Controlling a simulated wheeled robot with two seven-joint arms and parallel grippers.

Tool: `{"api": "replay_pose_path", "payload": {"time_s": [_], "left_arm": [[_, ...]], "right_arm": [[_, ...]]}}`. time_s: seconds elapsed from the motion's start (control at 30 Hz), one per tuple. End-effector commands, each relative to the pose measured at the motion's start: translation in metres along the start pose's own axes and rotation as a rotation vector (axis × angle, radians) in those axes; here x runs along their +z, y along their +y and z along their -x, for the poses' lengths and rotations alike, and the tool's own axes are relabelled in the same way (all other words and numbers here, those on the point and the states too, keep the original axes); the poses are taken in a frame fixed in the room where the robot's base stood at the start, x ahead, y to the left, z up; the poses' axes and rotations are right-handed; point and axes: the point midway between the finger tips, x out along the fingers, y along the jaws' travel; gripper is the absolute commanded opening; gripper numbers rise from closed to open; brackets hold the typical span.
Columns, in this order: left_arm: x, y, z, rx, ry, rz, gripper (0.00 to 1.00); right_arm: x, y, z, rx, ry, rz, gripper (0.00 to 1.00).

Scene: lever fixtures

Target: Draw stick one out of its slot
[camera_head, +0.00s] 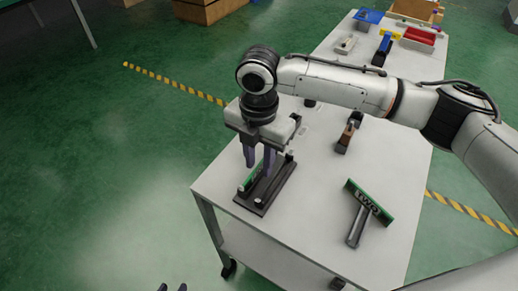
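A dark slotted fixture (265,197) sits at the near left corner of the white table. A green-faced piece (249,178), likely stick one, shows at the fixture; its label is not readable and part of it is hidden by my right gripper. My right gripper (259,166) points down over the fixture, its two fingers apart with a gap between them. I cannot tell whether the fingers touch the piece. My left gripper (173,287) shows only as two separated fingertips at the bottom edge, away from the table.
A green T-shaped stick marked TWO (369,203) lies to the right on the white table (310,230). A small brown-and-dark fixture (346,137) stands behind it.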

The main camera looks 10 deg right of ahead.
Motion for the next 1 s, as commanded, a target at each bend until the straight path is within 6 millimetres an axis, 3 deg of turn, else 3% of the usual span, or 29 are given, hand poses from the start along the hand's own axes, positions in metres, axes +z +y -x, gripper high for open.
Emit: {"api": "replay_pose_path", "payload": {"time_s": [0.33,0.5,1.0], "left_arm": [[-0.0074,-0.0009,-0.0009,-0.001,0.014,-0.002,0.31],[-0.0052,-0.0008,-0.0004,-0.001,0.010,-0.001,0.31],[0.0000,-0.0007,0.0012,-0.001,-0.001,0.000,0.31]], "right_arm": [[-0.0001,0.0002,-0.0042,0.001,0.000,0.001,0.27],[-0.0001,0.0003,-0.0040,0.001,0.000,0.000,0.00],[-0.0001,0.0001,-0.0031,0.000,0.000,0.001,0.00]]}}
